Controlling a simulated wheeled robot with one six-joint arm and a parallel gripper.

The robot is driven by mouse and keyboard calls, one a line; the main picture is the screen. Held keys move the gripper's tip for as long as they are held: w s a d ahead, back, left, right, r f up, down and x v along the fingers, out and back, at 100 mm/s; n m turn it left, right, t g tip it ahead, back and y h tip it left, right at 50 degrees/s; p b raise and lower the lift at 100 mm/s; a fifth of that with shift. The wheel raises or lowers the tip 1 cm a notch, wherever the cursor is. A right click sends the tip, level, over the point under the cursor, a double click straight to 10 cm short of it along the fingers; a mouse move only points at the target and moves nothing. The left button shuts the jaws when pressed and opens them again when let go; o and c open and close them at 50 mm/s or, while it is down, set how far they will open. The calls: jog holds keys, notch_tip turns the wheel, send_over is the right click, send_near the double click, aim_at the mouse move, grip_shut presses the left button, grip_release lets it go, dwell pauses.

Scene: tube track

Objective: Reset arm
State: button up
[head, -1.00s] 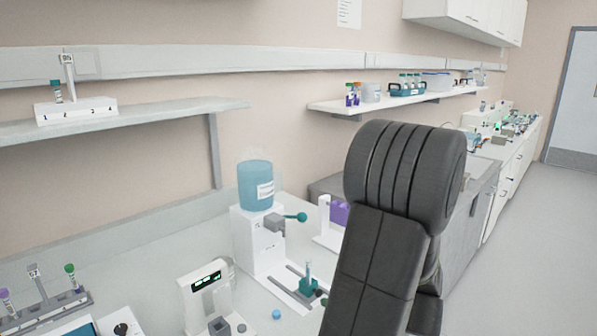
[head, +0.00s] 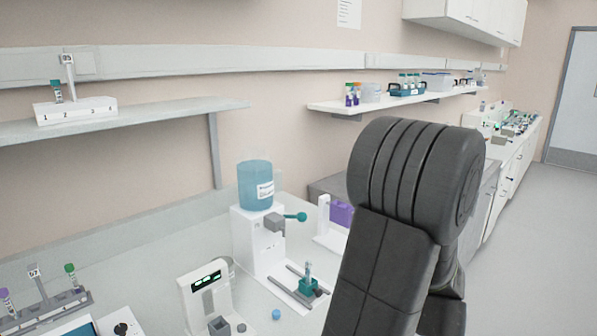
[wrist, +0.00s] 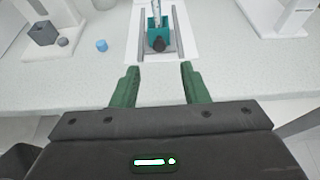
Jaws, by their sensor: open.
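My gripper (wrist: 158,87) shows in the wrist view with its two green fingers apart and nothing between them. Beyond the fingertips stands a teal holder (wrist: 159,36) with a tube (wrist: 157,12) upright in it, on a white railed base. A dark knob is at the holder's near side. The gripper is apart from the holder. In the head view the teal holder (head: 308,286) sits in front of the dispenser with the blue bottle (head: 255,186). My dark arm covers the right middle of that view, and the gripper itself is not visible there.
A white device with a display (head: 206,292) stands left of the dispenser. A wall shelf (head: 130,121) holds a numbered rack (head: 76,111).

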aim_at(306, 278)
jog(key=x, duration=0.8)
jog(key=shift+s, duration=0.1)
jog(key=w+a, duration=0.5)
jog(key=shift+w+a, duration=0.15)
jog(key=shift+w, duration=0.05)
jog(key=shift+w+a, duration=0.4)
jog(key=shift+w, duration=0.05)
jog(key=shift+r, duration=0.1)
